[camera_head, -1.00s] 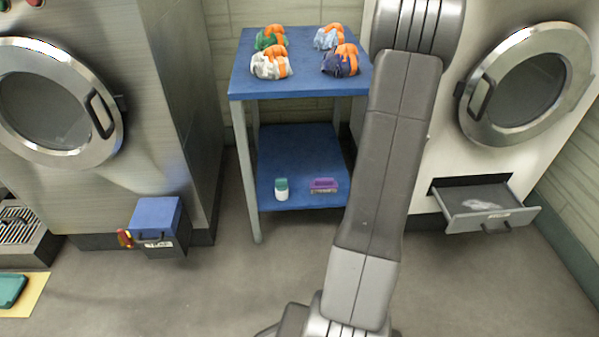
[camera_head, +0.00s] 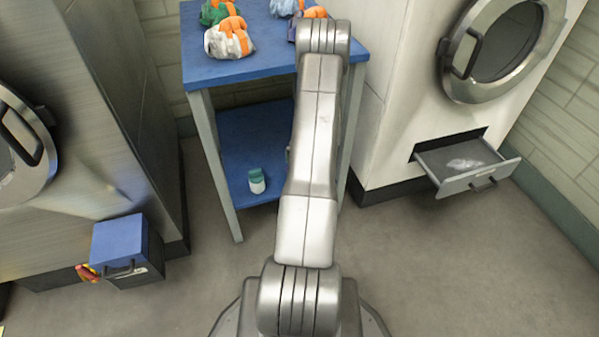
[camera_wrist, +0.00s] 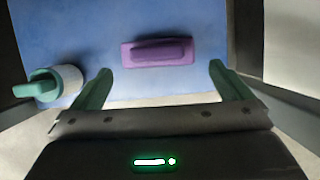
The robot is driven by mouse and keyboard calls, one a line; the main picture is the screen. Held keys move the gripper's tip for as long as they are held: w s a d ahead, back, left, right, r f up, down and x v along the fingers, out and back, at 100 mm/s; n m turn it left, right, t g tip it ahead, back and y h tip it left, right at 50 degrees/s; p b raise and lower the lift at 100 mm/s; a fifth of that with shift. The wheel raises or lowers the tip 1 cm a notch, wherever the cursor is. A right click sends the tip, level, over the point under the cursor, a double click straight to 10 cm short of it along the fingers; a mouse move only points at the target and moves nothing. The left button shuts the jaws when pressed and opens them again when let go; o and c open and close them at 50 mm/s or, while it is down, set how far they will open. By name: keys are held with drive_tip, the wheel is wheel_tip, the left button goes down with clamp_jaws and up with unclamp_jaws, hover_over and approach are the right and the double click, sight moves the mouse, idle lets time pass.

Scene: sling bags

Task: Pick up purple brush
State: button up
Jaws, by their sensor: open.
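The purple brush (camera_wrist: 158,52) lies on the blue lower shelf (camera_wrist: 85,22) of the table in the wrist view. It shows as a flat purple block with a darker raised grip, lying crosswise near the shelf's front edge. In the head view my arm hides the brush. My gripper (camera_wrist: 160,80) is open and empty, with its two green fingers pointing toward the shelf. The brush lies beyond the fingertips, between their lines and apart from them.
A white bottle with a green cap (camera_wrist: 52,84) stands left of the left finger; it also shows in the head view (camera_head: 256,182). The table's blue top (camera_head: 270,62) holds several sling bags. An open drawer (camera_head: 470,170) juts out at right. A blue box (camera_head: 120,245) stands at left.

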drive_tip(key=b+x, duration=0.2)
drive_tip(key=x, duration=0.4)
drive_tip(key=shift+s+a+f, duration=0.1)
drive_tip(key=shift+s+a, duration=0.05)
drive_tip(key=shift+a, duration=0.05)
drive_tip(key=shift+f, duration=0.3)
drive_tip(key=c, duration=1.1)
